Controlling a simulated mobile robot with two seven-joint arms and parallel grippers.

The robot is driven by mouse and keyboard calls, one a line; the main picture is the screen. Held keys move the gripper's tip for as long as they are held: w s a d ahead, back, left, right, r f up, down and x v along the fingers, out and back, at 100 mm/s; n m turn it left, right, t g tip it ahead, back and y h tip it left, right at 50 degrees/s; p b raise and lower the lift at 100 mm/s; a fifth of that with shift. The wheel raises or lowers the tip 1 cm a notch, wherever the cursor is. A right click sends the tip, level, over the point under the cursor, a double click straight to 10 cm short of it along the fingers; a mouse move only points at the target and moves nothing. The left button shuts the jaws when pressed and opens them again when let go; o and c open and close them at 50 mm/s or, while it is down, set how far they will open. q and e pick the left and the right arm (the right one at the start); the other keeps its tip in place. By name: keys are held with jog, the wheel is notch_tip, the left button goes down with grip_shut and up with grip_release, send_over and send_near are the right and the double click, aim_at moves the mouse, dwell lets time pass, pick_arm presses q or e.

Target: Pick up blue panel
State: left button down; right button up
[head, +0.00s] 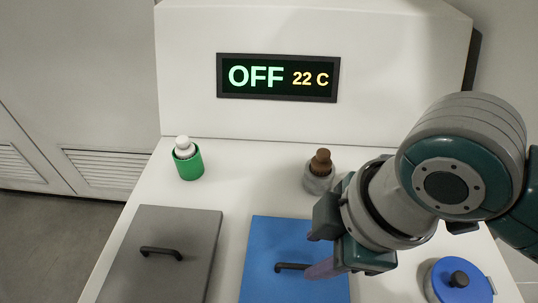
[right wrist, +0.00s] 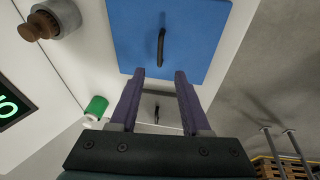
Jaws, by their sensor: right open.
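The blue panel (head: 275,238) lies flat on the white worktop at the lower middle of the head view, partly covered by my right arm. Its black bar handle (head: 289,267) is at its middle. My right gripper (head: 318,269) is over the panel, with a purple finger close to the handle's right end. In the right wrist view, the blue panel (right wrist: 195,25) and its handle (right wrist: 161,46) are beyond my open, empty right gripper (right wrist: 160,77). The handle lines up with the gap between the fingers; contact is not visible. My left gripper is not in view.
A grey panel (head: 170,230) with a handle lies left of the blue one. A green container with a white top (head: 188,160) and a grey one with a brown top (head: 319,172) stand behind. A blue-lidded pot (head: 455,282) is at right. A display (head: 278,78) reads OFF, 22 C.

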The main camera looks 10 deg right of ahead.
aim_at(299, 266)
jog(key=x, duration=0.3)
jog(key=shift+a+f, duration=0.1)
jog(key=shift+f, duration=0.1)
jog(key=shift+d+b+x, duration=0.15)
jog(key=shift+b+x, duration=0.25)
jog(key=shift+x, duration=0.9)
jog(key=shift+d+b+x, duration=0.15)
jog(key=shift+b+x, duration=0.2)
jog(key=shift+x, duration=1)
jog(key=shift+c, duration=0.2)
grip_shut()
